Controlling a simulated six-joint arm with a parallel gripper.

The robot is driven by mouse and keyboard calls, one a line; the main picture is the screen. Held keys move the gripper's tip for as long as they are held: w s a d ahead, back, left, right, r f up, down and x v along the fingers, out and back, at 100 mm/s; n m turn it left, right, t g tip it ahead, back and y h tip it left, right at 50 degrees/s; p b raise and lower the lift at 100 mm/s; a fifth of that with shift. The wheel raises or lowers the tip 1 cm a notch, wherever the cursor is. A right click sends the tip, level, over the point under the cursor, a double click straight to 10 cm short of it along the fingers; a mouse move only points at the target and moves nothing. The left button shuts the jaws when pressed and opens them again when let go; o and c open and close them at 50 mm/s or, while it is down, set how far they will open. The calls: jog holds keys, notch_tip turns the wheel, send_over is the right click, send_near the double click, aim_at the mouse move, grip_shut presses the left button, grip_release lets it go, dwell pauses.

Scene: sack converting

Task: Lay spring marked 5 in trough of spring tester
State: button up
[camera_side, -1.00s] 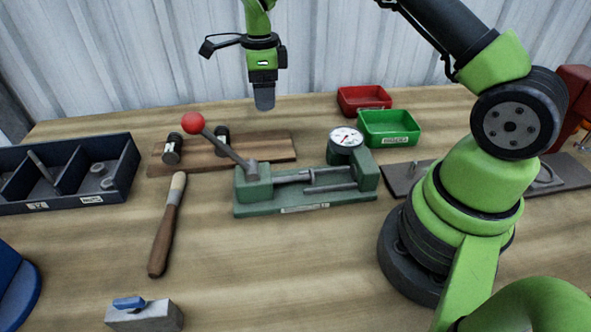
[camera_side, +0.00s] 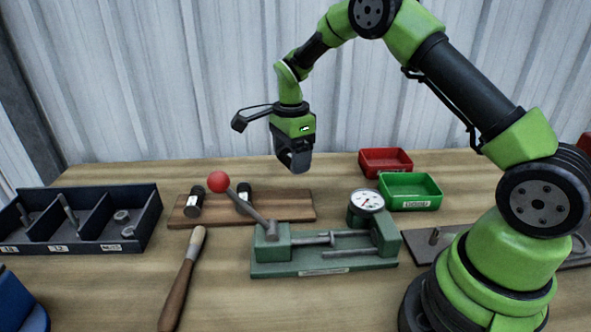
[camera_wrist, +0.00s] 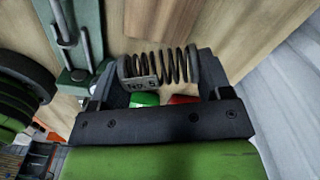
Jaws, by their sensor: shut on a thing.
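A coil spring with a tag reading No. 5 (camera_wrist: 158,68) lies crosswise between the fingertips of my gripper (camera_wrist: 160,80) in the wrist view. My gripper is shut on it. In the side view my gripper (camera_side: 295,163) hangs tilted in the air, above and behind the spring tester; I cannot make out the spring there. The green spring tester (camera_side: 290,267) has a red-knobbed lever (camera_side: 218,182) at left, a dial gauge (camera_side: 366,202) at right and rods between. Part of the tester shows at upper left in the wrist view (camera_wrist: 91,20).
A wooden board (camera_side: 290,207) with two dark cylinders lies behind the tester. A divided dark tray (camera_side: 140,220) is at left, a wooden-handled tool (camera_side: 182,290) in front. Green (camera_side: 410,200) and red (camera_side: 386,168) bins stand back right.

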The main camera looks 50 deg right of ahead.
jog(key=n, duration=0.1)
jog(key=s+n, duration=0.1)
jog(key=n, duration=0.3)
jog(key=shift+s+a, duration=0.15)
jog(key=shift+s, duration=0.15)
jog(key=n, duration=0.2)
jog(key=s+n, duration=0.1)
jog(key=n, duration=0.2)
jog(key=shift+s+a+f, duration=0.1)
jog(key=shift+s+f, duration=0.05)
jog(key=shift+s, duration=0.05)
jog(key=s+n, duration=0.2)
jog(key=n, duration=3.7)
send_over(350, 247)
jog(key=shift+f, duration=0.15)
jog(key=shift+f, duration=0.15)
jog(key=shift+f, duration=2.05)
jog(key=shift+f, duration=0.9)
